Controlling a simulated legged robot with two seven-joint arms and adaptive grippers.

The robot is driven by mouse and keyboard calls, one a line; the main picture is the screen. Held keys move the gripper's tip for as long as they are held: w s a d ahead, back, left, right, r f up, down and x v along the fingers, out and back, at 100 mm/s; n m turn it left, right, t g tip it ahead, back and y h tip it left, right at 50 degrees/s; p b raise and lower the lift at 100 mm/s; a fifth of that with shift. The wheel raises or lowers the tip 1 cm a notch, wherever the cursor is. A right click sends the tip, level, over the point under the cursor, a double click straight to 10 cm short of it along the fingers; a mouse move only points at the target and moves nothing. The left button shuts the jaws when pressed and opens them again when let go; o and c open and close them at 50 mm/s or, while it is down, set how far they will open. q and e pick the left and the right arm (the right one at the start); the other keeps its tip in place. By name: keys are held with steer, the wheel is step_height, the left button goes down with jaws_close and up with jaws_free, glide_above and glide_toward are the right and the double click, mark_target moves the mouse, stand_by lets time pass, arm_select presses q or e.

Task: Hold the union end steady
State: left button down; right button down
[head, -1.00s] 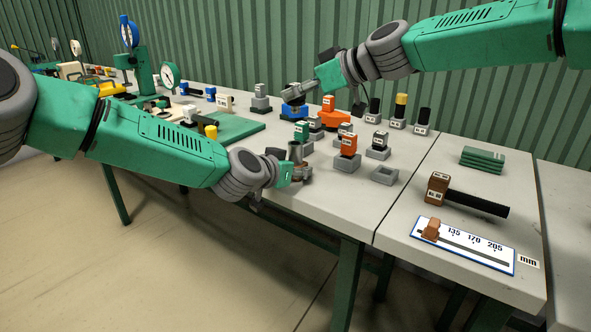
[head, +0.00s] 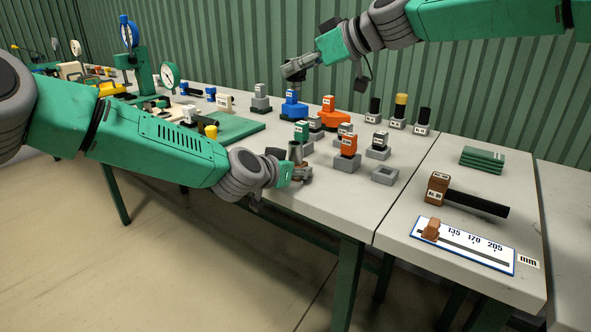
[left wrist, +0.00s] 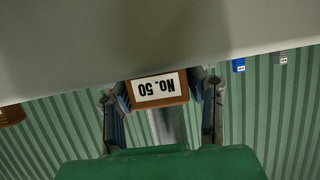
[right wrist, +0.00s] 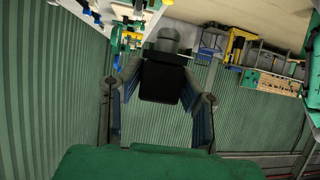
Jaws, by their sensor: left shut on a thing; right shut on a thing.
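My left gripper (head: 293,173) is low over the bench's front edge, shut on a brown block labelled "NO. 50" (left wrist: 158,90). In the head view a grey upright cylinder (head: 296,151) stands at its fingers. I cannot tell from its look whether the block is the union end. My right gripper (head: 296,70) is raised above the blue stand (head: 294,111), clear of it. In the right wrist view it is shut on a dark block with a grey round part (right wrist: 161,80); this block is hard to make out in the head view.
An orange stand (head: 333,119) and several labelled blocks in grey holders crowd the bench near both grippers. An empty grey holder (head: 384,176) lies to the right. A brown-headed tool (head: 437,188), a millimetre scale (head: 465,248) and green pads (head: 482,157) lie on the right table.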

steer(key=shift+r, duration=2.25)
arm_select(q)
steer(key=c, duration=0.8)
jaws_free()
steer(key=shift+c, duration=0.2)
